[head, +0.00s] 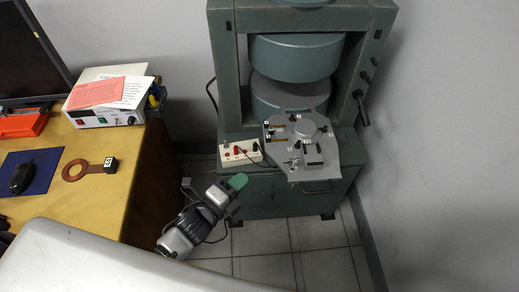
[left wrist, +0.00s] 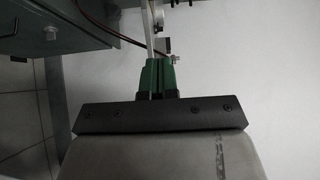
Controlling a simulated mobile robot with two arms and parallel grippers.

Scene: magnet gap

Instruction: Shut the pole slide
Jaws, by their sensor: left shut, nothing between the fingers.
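The large green-grey magnet frame (head: 228,95) stands against the wall. Its upper round pole (head: 297,57) hangs over the lower round pole (head: 290,95), with a dark gap between them. A grey plate (head: 325,150) with a round disc, knobs and small blocks juts out at the front, below the gap. I cannot tell for sure which part is the pole slide. My left gripper (head: 237,181) is in front of the cabinet, left of and below the plate, apart from it. Its green fingers (left wrist: 158,75) are shut and empty in the left wrist view. My right gripper is not in view.
A white terminal box (head: 240,153) with red plugs and a cable sits left of the plate. A wooden desk (head: 95,200) at left holds a power supply (head: 105,115), a mouse (head: 22,178) and a copper ring tool (head: 90,168). The tiled floor (head: 325,265) at front right is clear.

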